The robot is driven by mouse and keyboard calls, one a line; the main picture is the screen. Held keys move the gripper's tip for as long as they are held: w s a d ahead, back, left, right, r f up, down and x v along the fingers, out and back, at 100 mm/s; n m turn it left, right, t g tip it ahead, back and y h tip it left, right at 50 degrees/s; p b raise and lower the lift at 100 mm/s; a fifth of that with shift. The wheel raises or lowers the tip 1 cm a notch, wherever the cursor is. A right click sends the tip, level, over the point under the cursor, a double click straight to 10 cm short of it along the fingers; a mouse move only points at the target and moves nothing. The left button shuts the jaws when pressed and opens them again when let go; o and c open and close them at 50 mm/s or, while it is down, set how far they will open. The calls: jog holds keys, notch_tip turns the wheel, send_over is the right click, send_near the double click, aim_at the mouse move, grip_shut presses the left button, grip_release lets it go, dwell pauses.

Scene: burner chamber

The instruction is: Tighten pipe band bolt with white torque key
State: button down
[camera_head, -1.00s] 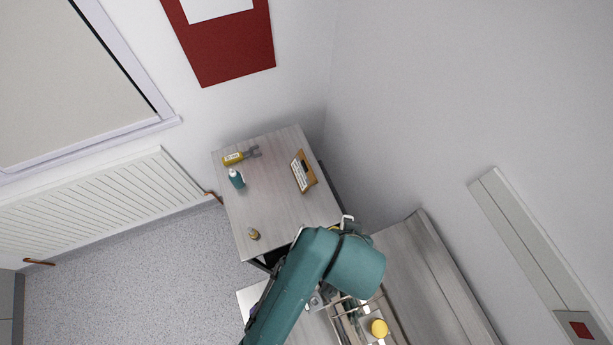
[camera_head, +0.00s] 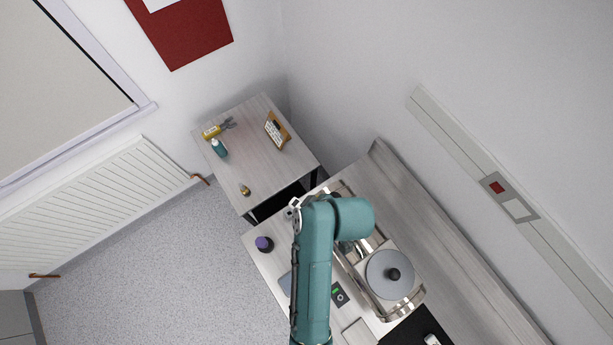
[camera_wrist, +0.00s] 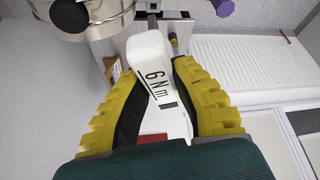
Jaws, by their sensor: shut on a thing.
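My gripper (camera_wrist: 157,74) shows in the wrist view, its two yellow-and-black fingers closed on the white torque key (camera_wrist: 152,62), marked "6Nm". The key's white body points up in the picture, toward a shiny metal cylinder (camera_wrist: 112,45). Beside the key's upper end are a metal bracket-like part (camera_wrist: 146,20) and a thin metal rod (camera_wrist: 172,38). I cannot tell which part is the pipe band bolt, nor whether the key touches it; the key's far end is hidden.
In the head view, the metal apparatus has a round grey lid (camera_head: 390,274). A purple-topped item (camera_head: 264,243) stands at the bench's left edge. A side table (camera_head: 252,150) holds a teal bottle (camera_head: 219,148), a yellow-handled tool (camera_head: 212,131) and a framed card (camera_head: 276,130).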

jog(key=shift+w+f, duration=0.1)
jog(key=shift+w, duration=0.15)
jog(key=shift+f+b, duration=1.85)
jog(key=shift+f, duration=1)
jog(key=shift+s+p, duration=0.1)
jog(key=shift+p, duration=0.55)
jog(key=shift+f, duration=0.2)
jog(key=shift+f+b, duration=0.65)
jog(key=shift+f, duration=0.2)
jog(key=shift+f, duration=0.15)
jog(key=shift+p, duration=0.35)
